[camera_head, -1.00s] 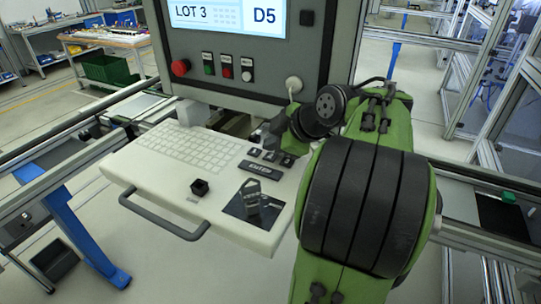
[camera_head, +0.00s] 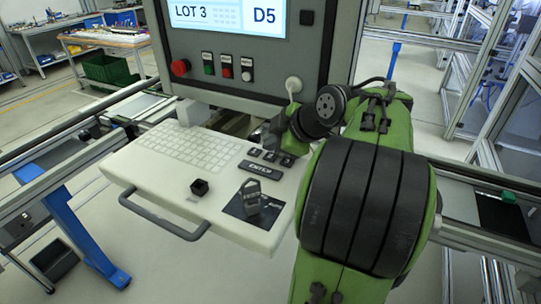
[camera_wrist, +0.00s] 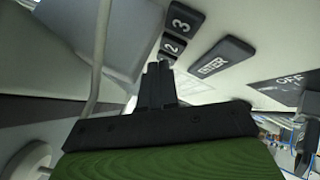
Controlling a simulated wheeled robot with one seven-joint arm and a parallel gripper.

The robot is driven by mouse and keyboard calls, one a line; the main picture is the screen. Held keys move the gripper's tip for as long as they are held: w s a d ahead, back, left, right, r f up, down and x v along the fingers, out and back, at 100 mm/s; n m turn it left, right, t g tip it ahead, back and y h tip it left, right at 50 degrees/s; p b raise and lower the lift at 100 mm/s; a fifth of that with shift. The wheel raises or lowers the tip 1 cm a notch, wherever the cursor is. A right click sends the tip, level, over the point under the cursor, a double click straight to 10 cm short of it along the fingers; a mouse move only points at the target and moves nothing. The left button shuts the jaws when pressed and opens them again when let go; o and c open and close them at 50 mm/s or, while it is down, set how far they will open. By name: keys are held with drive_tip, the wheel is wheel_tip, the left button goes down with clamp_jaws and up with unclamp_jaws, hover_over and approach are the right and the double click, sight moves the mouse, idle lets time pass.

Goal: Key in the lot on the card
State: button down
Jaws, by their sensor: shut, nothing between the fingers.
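The screen (camera_head: 226,17) on the grey panel reads LOT 3 at left and D5 at right. Below it, the pale console has dark number keys (camera_head: 270,156) and a wide ENTER key (camera_head: 261,170). In the wrist view I see the 3 key (camera_wrist: 184,19), the 2 key (camera_wrist: 173,46) and the ENTER key (camera_wrist: 222,58). My gripper (camera_wrist: 160,66) is shut and empty, its tips close to the 2 key on the side away from the 3. The tips hide what lies just behind them. I cannot tell whether they touch anything. No separate card is clear.
A keyboard (camera_head: 190,148) covers the console's left part. The panel has a red stop button (camera_head: 180,67) and smaller buttons. Rails run to both sides.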

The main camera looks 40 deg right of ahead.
sight(273, 158)
drive_tip(key=shift+f+b, duration=0.4)
drive_tip(key=shift+b, duration=0.1)
drive_tip(key=shift+f+b, duration=0.5)
idle(0.4)
idle(0.4)
drive_tip(key=shift+r+p, duration=0.8)
drive_tip(key=shift+r, duration=0.1)
drive_tip(key=shift+r, duration=0.15)
wheel_tip(273, 158, up, 5)
drive_tip(key=p, duration=0.4)
